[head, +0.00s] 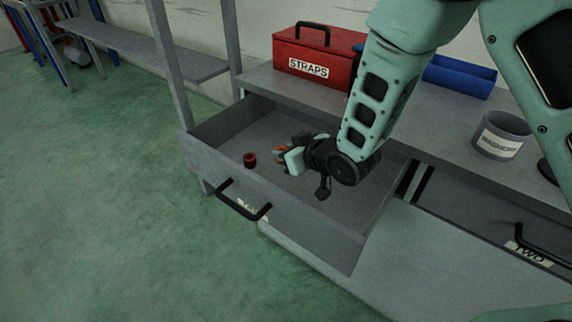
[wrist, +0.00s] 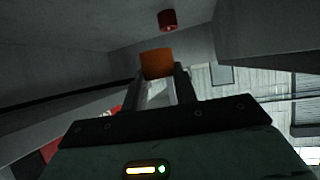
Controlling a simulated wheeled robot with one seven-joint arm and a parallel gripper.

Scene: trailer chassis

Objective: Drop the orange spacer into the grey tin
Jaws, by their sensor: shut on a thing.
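My gripper (head: 282,153) is inside or just above the open drawer, shut on the orange spacer. The orange spacer shows as a small orange patch (head: 278,149) at the fingertips in the head view. In the wrist view it is an orange block (wrist: 157,63) between the two fingers (wrist: 161,74). The grey tin (head: 497,146), with a white label that seems to read WASHERS, stands on the bench top at the right, well apart from my gripper. The tin's inside is mostly hidden.
A small red round piece (head: 250,159) sits in the open drawer (head: 310,243), left of my gripper; it also shows in the wrist view (wrist: 167,19). A red STRAPS box (head: 310,52) and a blue tray (head: 460,78) stand on the bench. Another drawer handle (head: 540,247) is at right.

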